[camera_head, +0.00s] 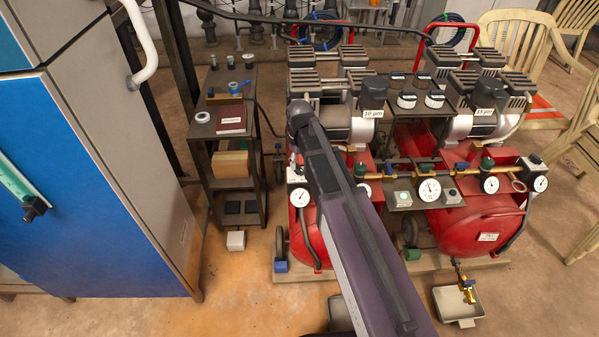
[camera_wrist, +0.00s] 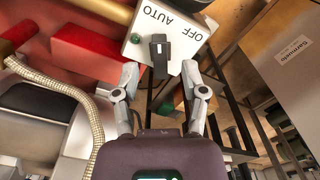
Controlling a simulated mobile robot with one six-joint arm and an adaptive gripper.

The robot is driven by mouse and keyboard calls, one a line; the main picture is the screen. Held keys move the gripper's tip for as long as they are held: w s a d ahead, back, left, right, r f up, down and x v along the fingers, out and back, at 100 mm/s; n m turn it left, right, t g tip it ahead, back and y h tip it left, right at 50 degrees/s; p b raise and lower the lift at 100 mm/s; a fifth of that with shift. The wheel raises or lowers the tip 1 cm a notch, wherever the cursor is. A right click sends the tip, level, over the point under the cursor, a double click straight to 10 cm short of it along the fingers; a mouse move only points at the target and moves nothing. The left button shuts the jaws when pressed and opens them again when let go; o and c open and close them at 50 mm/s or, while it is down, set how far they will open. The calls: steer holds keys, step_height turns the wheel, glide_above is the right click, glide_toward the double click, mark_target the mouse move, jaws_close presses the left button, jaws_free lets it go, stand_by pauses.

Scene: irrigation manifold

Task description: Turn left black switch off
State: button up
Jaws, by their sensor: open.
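In the wrist view a white switch box (camera_wrist: 184,32) shows with the words OFF and AUTO upside down. The black switch (camera_wrist: 159,54) sits on its lower face, between the two words and pointing down the picture. My gripper (camera_wrist: 160,76) is open, with one finger on each side of the black switch. I cannot tell whether either finger touches it. In the head view the left switch box (camera_head: 294,173) shows partly at the left edge of my arm. My gripper is hidden behind my arm there.
Two red compressor tanks (camera_head: 466,226) with gauges stand behind my arm. A second switch box (camera_head: 533,160) is at the right. A dark shelf (camera_head: 228,140) and a blue cabinet (camera_head: 95,190) stand left. A braided hose (camera_wrist: 82,100) runs left of my gripper.

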mark_target(299, 169)
steer(key=shift+f+b, duration=1.15)
steer(key=shift+f, duration=0.25)
jaws_close()
